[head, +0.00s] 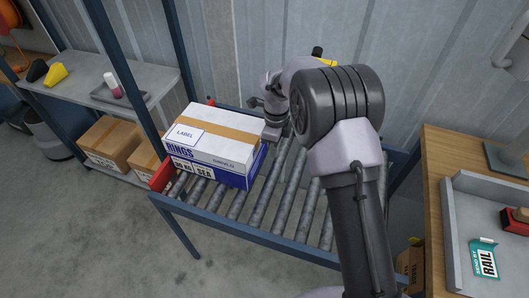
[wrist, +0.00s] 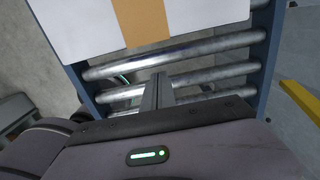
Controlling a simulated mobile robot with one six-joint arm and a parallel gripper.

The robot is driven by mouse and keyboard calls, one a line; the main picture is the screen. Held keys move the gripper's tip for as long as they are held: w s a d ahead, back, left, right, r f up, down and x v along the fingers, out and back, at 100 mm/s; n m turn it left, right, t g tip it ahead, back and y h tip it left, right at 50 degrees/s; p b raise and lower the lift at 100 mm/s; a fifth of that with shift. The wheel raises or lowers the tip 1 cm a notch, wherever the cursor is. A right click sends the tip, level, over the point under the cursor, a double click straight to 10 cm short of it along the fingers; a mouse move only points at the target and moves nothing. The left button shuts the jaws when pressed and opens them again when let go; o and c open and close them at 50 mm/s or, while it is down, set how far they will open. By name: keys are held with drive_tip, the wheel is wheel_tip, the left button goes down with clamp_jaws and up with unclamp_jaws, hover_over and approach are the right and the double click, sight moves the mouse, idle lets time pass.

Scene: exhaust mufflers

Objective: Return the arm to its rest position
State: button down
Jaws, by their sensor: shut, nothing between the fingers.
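My gripper (wrist: 157,92) shows in the wrist view with its fingers together and nothing between them. It points toward a closed box (wrist: 90,25), whose white top and brown tape strip fill the upper part of that view. In the head view the box (head: 213,135) is white and blue with a label on top and sits on a roller conveyor (head: 247,205). My arm rises from the bottom right and bends over the conveyor. My gripper (head: 271,132) is partly hidden there, close to the right end of the box; I cannot tell whether they touch.
A grey shelf (head: 75,92) with a tray and a bottle stands at left, cardboard boxes (head: 110,140) below it. A wooden bench (head: 435,185) with a grey tray (head: 455,235) stands at right. Blue posts frame the conveyor. The corrugated wall is behind. Rollers right of the box are bare.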

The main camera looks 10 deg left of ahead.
wheel_tip(320, 180, up, 8)
drive_tip(key=p, duration=0.2)
drive_tip(key=shift+w, duration=0.3)
drive_tip(key=s+d+r+n+t+y, duration=0.1)
drive_tip(key=s+d+r+n, duration=0.4)
drive_tip(key=r, duration=0.5)
drive_tip(key=s+d+r+n+t+y, duration=0.1)
drive_tip(key=s+d+r+n+t, duration=0.2)
drive_tip(key=s+r, duration=0.55)
drive_tip(key=s+d+n+t, duration=0.1)
drive_tip(key=s+n, duration=0.3)
drive_tip(key=s, duration=0.4)
drive_tip(key=s+d+r+n, duration=0.1)
drive_tip(key=s+d+n, duration=0.3)
drive_tip(key=s, duration=0.5)
drive_tip(key=shift+d+r+t, duration=0.2)
drive_tip(key=shift+r+t, duration=0.05)
drive_tip(key=shift+t, duration=0.15)
drive_tip(key=shift+s, duration=0.1)
